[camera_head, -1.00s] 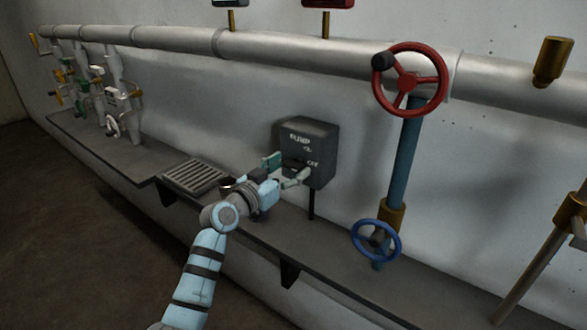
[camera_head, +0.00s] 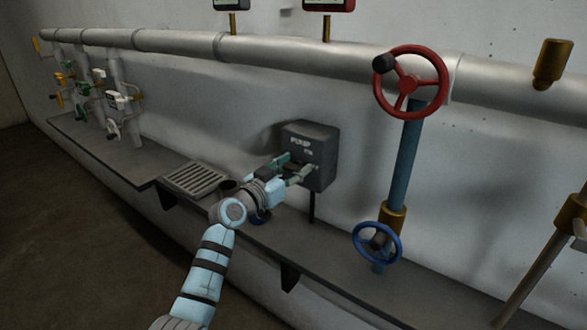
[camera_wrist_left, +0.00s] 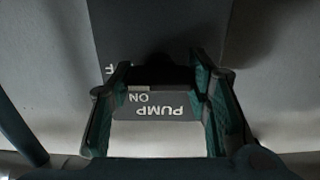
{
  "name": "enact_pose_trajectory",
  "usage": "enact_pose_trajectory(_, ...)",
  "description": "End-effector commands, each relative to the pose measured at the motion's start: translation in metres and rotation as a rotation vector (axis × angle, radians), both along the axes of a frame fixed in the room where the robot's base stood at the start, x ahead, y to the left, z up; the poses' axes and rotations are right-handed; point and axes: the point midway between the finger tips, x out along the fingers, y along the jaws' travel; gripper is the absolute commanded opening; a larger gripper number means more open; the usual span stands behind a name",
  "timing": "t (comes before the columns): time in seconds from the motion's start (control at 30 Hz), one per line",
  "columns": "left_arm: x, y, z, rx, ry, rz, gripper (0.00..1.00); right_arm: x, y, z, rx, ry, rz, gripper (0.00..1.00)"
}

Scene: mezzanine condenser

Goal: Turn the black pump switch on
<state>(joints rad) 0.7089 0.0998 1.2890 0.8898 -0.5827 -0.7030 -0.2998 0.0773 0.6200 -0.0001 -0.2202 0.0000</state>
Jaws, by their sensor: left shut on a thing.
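The dark grey pump box (camera_head: 323,146), lettered PUMP, is mounted on the wall in the middle of the head view. My left gripper (camera_head: 293,168) is at the lower part of its front face. In the left wrist view, the gripper (camera_wrist_left: 163,85) has a finger on each side of the black switch (camera_wrist_left: 160,76) and is shut on it. The picture is upside down there: PUMP and ON read clearly, and only the letter F of another label shows beside the switch. The switch's exact tilt is hard to tell. My right gripper is not in view.
A red handwheel (camera_head: 410,84) and a blue handwheel (camera_head: 376,245) sit on a blue pipe right of the box. A ledge (camera_head: 110,150) with a grate (camera_head: 195,179) runs below. Small valves (camera_head: 112,101) stand at left. A large pipe (camera_head: 290,52) crosses above.

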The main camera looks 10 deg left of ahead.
Motion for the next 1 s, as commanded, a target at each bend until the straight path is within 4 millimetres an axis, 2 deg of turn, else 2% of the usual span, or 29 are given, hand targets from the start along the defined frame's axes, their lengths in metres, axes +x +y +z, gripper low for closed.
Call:
enact_pose_trajectory(0.37,0.0,0.0,0.0,-0.166,0.067,0.0,0.17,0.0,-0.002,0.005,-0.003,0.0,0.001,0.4)
enact_pose_trajectory(1.0,0.001,0.002,-0.001,-0.708,0.284,0.0,0.17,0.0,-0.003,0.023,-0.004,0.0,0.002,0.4)
